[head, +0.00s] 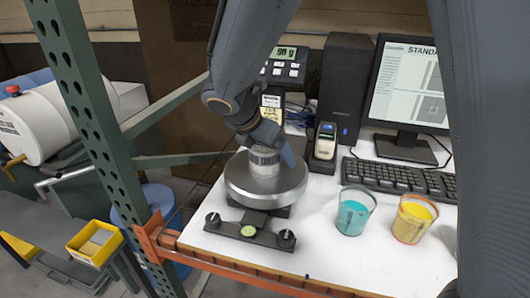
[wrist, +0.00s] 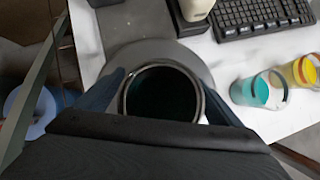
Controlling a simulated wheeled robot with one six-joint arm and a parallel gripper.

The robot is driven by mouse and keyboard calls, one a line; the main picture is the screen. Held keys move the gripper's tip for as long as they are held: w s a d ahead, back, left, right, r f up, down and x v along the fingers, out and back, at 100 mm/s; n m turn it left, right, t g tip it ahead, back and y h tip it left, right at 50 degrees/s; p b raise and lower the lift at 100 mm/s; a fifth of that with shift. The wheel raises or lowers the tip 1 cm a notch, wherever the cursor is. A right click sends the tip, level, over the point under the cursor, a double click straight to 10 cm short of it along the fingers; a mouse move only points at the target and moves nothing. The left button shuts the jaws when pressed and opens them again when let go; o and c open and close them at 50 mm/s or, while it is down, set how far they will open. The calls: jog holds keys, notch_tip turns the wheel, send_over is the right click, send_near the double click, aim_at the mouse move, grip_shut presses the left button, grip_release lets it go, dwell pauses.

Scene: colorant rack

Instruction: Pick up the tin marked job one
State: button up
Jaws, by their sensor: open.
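A small silver-grey tin (head: 264,163) stands upright on the round metal pan (head: 270,194) of a scale. I cannot read any marking on it. In the wrist view the tin (wrist: 162,68) shows from above as a round rim around a dark inside. My gripper (head: 266,148) is open and reaches down over the tin. In the wrist view its blue fingers lie on the left and right sides of the tin, and my gripper (wrist: 165,95) covers the near part of it. I cannot tell whether the fingers touch the tin.
Cups of teal (head: 353,212) and yellow (head: 412,218) colorant stand on the white table right of the scale. A keyboard (head: 402,178), a monitor (head: 410,90), a black speaker (head: 342,85) and a handheld device (head: 325,143) stand behind. A green rack post (head: 95,110) rises on the left.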

jog(key=c, duration=1.2)
jog(key=shift+c, duration=0.2)
jog(key=shift+r, duration=0.2)
